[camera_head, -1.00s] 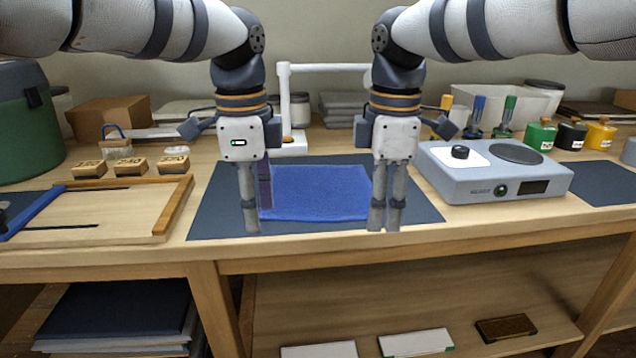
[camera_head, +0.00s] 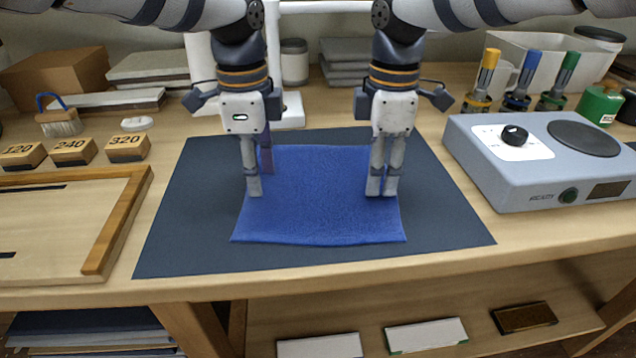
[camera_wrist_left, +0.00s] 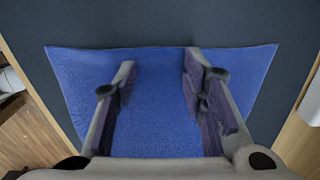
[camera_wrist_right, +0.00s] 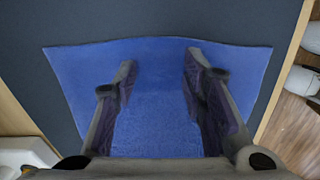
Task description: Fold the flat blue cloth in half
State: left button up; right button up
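The blue cloth (camera_head: 320,215) lies flat and spread out on a dark mat (camera_head: 180,225), with its near edge slightly raised or wavy. My left gripper (camera_head: 260,188) points down over the left part of the cloth. My right gripper (camera_head: 382,190) points down over its right part. Both are open and empty; in the left wrist view (camera_wrist_left: 160,62) and the right wrist view (camera_wrist_right: 160,62) the fingers stand apart with flat cloth visible between them. I cannot tell whether the fingertips touch the cloth.
A grey hotplate device (camera_head: 535,185) stands right of the mat. A wooden frame tray (camera_head: 110,225) and numbered blocks (camera_head: 75,152) are at the left. A white stand (camera_head: 200,75) is behind the mat. Bare mat surrounds the cloth.

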pick_arm(q)
jog(key=shift+f, duration=0.2)
pick_arm(e)
jog(key=shift+f, duration=0.25)
pick_arm(q)
jog(key=shift+f, duration=0.35)
jog(key=shift+c, duration=0.2)
pick_arm(e)
jog(key=shift+f, duration=0.35)
jog(key=shift+c, duration=0.2)
pick_arm(q)
jog(key=shift+s+r, duration=0.1)
jog(key=c, duration=0.4)
pick_arm(e)
jog(key=shift+r, duration=0.1)
jog(key=c, duration=0.4)
pick_arm(q)
grip_shut()
pick_arm(e)
grip_shut()
pick_arm(q)
jog(key=shift+f, duration=0.2)
pick_arm(e)
jog(key=shift+s+f, duration=0.1)
jog(key=shift+f, duration=0.1)
